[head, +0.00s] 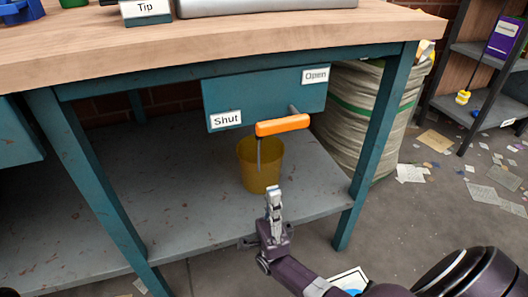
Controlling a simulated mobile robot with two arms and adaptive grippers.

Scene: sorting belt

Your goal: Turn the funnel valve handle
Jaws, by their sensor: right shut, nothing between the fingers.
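The valve handle (283,125) is an orange bar on a short grey stem, in front of a teal panel (262,97) under the workbench. The handle lies nearly level, its right end slightly higher. The panel has a "Shut" label (226,119) at its lower left and an "Open" label (315,75) at its upper right. My right gripper (273,190) is shut and empty, pointing up, below the handle and apart from it. It overlaps the lower edge of a yellow bucket (262,165) in the picture. My left gripper is out of view. No funnel shows clearly.
The bucket stands on the bench's grey lower shelf (180,190). Teal legs (375,140) flank the space. A large sack (350,110) stands behind the right leg. A "Tip" sign (146,10) is on the wooden top (90,42). Paper litters the floor at right.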

